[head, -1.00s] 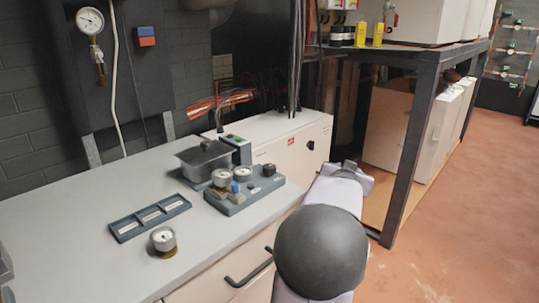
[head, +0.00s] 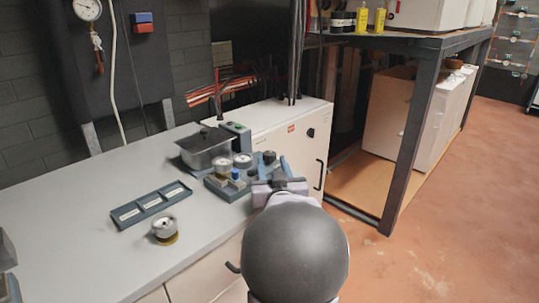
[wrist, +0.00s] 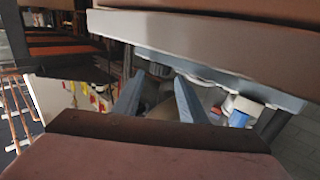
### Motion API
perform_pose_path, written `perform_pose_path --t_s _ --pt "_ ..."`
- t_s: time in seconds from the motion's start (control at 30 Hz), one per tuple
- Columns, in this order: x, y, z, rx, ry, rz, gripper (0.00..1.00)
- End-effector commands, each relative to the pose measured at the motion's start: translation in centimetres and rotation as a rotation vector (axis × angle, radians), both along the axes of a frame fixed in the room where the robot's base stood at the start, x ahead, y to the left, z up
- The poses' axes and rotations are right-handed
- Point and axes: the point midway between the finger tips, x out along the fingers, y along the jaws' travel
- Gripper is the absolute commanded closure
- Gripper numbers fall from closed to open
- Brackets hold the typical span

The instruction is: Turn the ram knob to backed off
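A dark blue-grey block (head: 221,189) with dials and knobs stands on the bench. A black knob (head: 269,156) rises at its back right corner and a blue knob (head: 235,174) in its middle. No label is readable, so I cannot tell which is the ram knob. My gripper (head: 268,172) is at the block's right end, close to the black knob and partly covering that end. In the wrist view, its two blue-grey fingers (wrist: 160,97) are apart, with a dim brownish shape between them. I cannot tell if they touch anything. The blue knob (wrist: 239,118) shows right of them.
Two round dials (head: 222,168) stand on the block. A lidded grey container (head: 205,150) is behind it. A dark three-slot tray (head: 151,204) and a loose round gauge (head: 164,228) lie to the left. A white cabinet (head: 300,145) stands behind on the right.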

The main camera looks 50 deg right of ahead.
Motion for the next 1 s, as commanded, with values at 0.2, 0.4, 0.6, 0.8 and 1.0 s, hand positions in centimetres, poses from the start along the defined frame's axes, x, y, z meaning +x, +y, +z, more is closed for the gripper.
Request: perform_pose_path --t_s 0.2,0.4,0.6,0.8,1.0 --pt "2.2 -1.7 -0.1 0.001 0.0 0.002 0.62" --pt "3.9 -3.2 -0.1 0.002 0.001 0.0 0.62" --pt "4.9 -4.0 0.0 0.001 0.0 0.0 0.62" --pt "5.0 -4.1 0.0 0.001 0.0 0.0 0.62" --pt "5.0 -4.1 0.0 0.001 0.0 0.0 0.81"
